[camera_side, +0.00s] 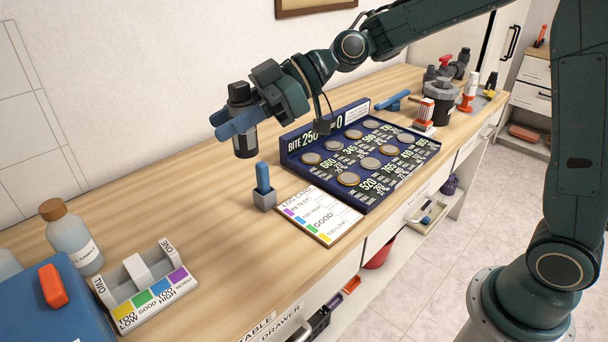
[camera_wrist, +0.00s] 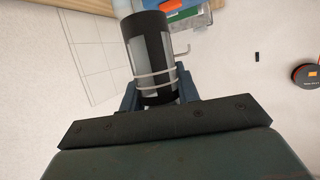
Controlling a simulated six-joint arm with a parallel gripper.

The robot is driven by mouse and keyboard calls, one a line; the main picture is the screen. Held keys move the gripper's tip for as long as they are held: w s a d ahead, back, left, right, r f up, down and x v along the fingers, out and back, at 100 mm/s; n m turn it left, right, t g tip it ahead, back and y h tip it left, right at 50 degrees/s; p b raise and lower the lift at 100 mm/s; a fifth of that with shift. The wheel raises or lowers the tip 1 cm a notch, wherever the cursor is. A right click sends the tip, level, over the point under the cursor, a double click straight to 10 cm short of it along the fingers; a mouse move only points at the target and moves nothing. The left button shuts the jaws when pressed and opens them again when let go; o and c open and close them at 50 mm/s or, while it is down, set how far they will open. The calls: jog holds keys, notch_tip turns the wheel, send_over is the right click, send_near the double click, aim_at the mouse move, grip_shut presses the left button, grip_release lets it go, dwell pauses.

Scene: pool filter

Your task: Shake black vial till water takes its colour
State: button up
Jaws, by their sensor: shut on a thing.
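My gripper (camera_side: 240,121) is shut on the black vial (camera_side: 243,144) and holds it in the air above the wooden counter, roughly upright in the side view. The vial has a black cap on top and a dark body with a grey panel. In the wrist view the vial (camera_wrist: 150,60) stands between my gripper's blue fingers (camera_wrist: 155,98), with pale rings around it near the fingers. The colour of the water inside cannot be told.
Front left are a colour-labelled rack (camera_side: 150,285), a capped bottle (camera_side: 73,238) and a blue box (camera_side: 45,310).

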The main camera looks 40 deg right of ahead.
jog(key=shift+r, duration=0.55)
notch_tip(320, 180, up, 5)
jog(key=shift+f, duration=2.55)
jog(key=shift+f, duration=0.1)
